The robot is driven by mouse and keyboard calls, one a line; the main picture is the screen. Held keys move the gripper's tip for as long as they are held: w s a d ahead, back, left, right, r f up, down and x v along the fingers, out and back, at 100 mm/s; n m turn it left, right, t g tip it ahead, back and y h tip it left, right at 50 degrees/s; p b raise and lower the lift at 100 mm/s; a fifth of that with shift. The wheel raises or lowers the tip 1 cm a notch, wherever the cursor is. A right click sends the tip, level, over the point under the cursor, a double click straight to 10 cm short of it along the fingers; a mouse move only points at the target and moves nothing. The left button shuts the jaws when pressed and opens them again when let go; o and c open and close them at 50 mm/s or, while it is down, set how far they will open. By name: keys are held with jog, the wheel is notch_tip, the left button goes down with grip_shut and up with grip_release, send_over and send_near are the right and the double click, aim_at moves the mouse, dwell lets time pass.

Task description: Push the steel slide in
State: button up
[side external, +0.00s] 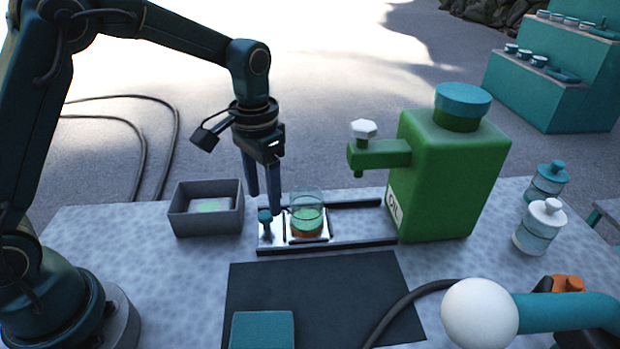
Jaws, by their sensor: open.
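The steel slide (273,235) is a pale plate lying between two dark rails. A small teal knob (265,216) stands at its left end. A clear glass (307,213) with green and orange-brown contents stands upright on the slide. My gripper (264,203) points down, with its two fingers apart and nothing seen between them. Its fingertips are close to the knob, left of the glass; I cannot tell whether they touch the knob or slide.
A green oil can (447,178) with a white-handled tap (364,129) stands at the rails' right end. A grey box (205,210) sits left of the slide. A dark mat (320,290) lies in front. Two jars (540,228) stand at the right.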

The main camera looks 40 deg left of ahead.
aim_at(266, 213)
jog(key=shift+f, duration=1.65)
grip_shut()
jog(key=shift+r, duration=0.1)
